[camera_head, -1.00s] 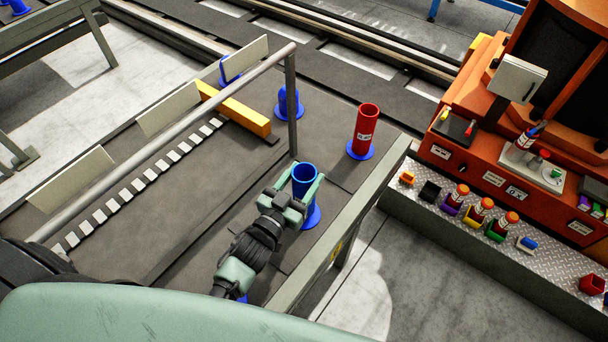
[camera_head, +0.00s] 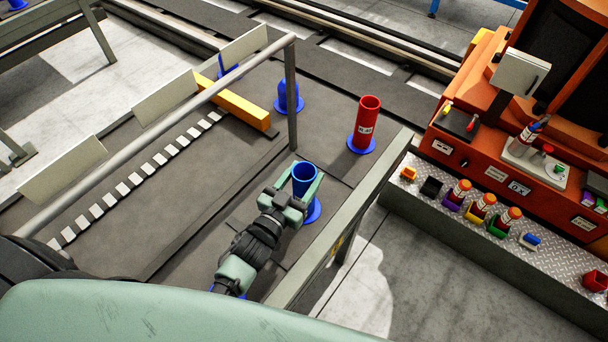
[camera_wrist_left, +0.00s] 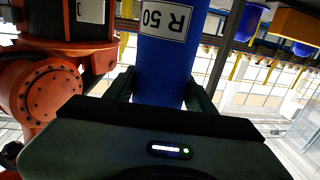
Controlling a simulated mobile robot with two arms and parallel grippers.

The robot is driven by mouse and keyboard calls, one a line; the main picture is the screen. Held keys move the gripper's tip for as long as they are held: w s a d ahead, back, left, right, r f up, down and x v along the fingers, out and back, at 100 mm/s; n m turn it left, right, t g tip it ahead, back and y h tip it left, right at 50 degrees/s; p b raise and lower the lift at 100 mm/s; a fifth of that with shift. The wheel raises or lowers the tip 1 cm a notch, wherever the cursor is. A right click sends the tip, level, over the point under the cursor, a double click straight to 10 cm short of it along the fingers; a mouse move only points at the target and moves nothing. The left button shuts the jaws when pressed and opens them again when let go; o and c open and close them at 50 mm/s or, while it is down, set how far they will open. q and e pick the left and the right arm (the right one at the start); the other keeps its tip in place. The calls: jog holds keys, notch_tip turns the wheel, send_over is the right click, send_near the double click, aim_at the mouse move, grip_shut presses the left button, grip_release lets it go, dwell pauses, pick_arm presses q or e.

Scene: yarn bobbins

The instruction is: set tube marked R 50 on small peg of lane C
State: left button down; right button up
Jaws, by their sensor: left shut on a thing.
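The blue tube (camera_head: 304,182) is upright in my left gripper (camera_head: 305,184), whose fingers are shut on its sides. In the left wrist view the tube (camera_wrist_left: 168,62) carries a white label reading R 50, upside down. A blue round peg base (camera_head: 313,209) shows just below and right of the tube in the head view. My gripper hides most of this base, so I cannot tell whether the tube touches it or is around its peg. My right gripper is not in view.
A red tube (camera_head: 366,122) stands on a blue base behind and right of the blue tube. A bare blue peg (camera_head: 289,96) stands farther back, near a yellow bar (camera_head: 236,104). A grey rail (camera_head: 342,221) runs close on the right. An orange machine (camera_head: 470,150) stands beyond.

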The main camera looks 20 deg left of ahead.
pick_arm(q)
jog(key=shift+f, duration=0.2)
jog(key=shift+c, duration=2.2)
grip_release()
jog(key=b+v, duration=0.1)
jog(key=v, duration=0.6)
jog(key=shift+s+a, duration=0.1)
jog(key=shift+s, duration=0.3)
